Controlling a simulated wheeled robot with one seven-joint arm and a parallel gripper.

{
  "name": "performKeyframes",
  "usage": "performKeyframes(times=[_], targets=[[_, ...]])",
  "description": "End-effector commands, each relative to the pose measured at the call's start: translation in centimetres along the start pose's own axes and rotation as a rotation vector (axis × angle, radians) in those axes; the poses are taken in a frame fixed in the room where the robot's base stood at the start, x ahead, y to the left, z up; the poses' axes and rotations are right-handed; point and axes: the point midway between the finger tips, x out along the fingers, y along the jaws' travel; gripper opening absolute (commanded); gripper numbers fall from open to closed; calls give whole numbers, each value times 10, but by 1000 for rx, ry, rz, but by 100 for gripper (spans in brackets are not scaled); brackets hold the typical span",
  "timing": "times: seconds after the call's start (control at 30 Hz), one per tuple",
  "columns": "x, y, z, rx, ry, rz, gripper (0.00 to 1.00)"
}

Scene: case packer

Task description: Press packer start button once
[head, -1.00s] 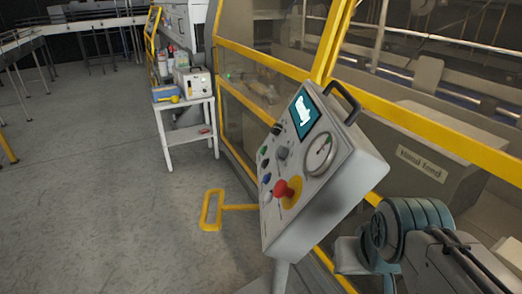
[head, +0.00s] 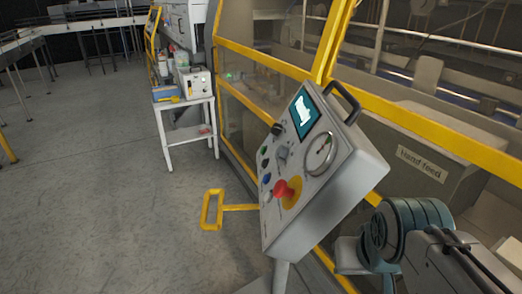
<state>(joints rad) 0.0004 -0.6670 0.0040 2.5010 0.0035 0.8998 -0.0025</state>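The packer's control panel (head: 335,193) is a tilted grey box on a post in the middle of the head view. Its face carries a lit screen (head: 304,111), a round gauge (head: 320,153), a red mushroom button on a yellow base (head: 284,189), a green button (head: 265,150), a blue button (head: 266,178) and some dark knobs. The labels are too small to read, so I cannot tell which is marked start. My arm shows at the lower right, to the right of the panel and apart from its buttons. My gripper is not visible.
A yellow-framed clear guard (head: 262,60) stands behind the panel, with a "Hand feed" box (head: 422,166) behind it. A yellow floor bracket (head: 212,210) stands left of the post. A white side table (head: 187,104) holds several items. The grey floor at left is clear.

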Motion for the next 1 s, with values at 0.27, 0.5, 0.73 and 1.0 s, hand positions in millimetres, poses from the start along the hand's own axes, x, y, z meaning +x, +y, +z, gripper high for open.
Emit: performKeyframes(times=[0.27, 0.5, 0.73, 1.0], targets=[[0, 0, 0, 0, 0, 0, 0], [0, 0, 0, 0, 0, 0, 0], [0, 0, 0, 0, 0, 0, 0], [15, 0, 6, 0, -10, 1, 0]])
